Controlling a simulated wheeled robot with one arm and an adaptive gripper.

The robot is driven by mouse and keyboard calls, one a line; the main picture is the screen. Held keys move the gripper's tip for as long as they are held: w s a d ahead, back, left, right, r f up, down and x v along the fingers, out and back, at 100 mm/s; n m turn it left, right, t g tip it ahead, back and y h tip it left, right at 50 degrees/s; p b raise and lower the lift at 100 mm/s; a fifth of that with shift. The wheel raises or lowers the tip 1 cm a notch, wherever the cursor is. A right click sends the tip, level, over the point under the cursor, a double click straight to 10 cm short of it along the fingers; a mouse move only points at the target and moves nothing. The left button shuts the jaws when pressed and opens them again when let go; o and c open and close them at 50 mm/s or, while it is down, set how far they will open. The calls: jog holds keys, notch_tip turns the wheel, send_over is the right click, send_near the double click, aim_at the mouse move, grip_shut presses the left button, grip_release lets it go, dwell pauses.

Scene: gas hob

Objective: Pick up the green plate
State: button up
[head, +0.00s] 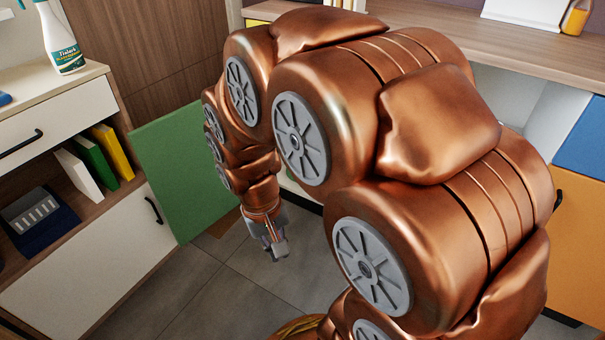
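I see no green plate that I can make out. The large green flat panel (183,172) standing upright left of my arm looks like a cabinet door. My gripper (275,252) hangs pointing down over the grey floor, to the right of the green panel's lower edge. Nothing shows in it, and it is too small to tell whether its fingers are apart. My copper-coloured arm covers the middle and right of the view and hides much of the counter and cabinets behind it.
A white cabinet (95,265) with an open shelf of upright books (97,157) stands at left. A spray bottle (60,40) is on its top. A wooden counter (470,35) runs along the back, with orange (580,240) and blue fronts at right. Tiled floor (185,300) is clear at front left.

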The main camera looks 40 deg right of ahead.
jog(key=w+d+f+m+t+h+b, duration=0.1)
jog(key=w+d+f+m+t+h, duration=0.15)
jog(key=w+d+f+m, duration=0.75)
jog(key=w+d+f+n+t+h+b, duration=0.1)
jog(key=w+d+f+t, duration=0.25)
jog(key=w+d, duration=1.4)
jog(key=w+d+f+m+t, duration=0.1)
jog(key=d+f+m+t, duration=0.1)
jog(key=d+f, duration=0.4)
jog(key=w+d+f+m+t+b, duration=0.1)
jog(key=d+f+m+t, duration=0.1)
jog(key=d+f, duration=0.4)
jog(key=w+d+f+m+t, duration=0.2)
jog(key=d+f, duration=0.4)
jog(key=f, duration=0.5)
jog(key=shift+d+m+t+y, duration=0.15)
jog(key=shift+m+t+y, duration=0.35)
jog(key=shift+m, duration=0.7)
jog(key=shift+f+t, duration=0.25)
jog(key=shift+t, duration=0.15)
jog(key=shift+b+x, duration=0.75)
jog(key=shift+x, duration=0.3)
jog(key=shift+d+b+x, duration=0.2)
jog(key=shift+b+x, duration=1.35)
jog(key=shift+x, duration=0.75)
jog(key=shift+w+d+f, duration=0.15)
jog(key=shift+w+f, duration=0.05)
jog(key=shift+w, duration=0.2)
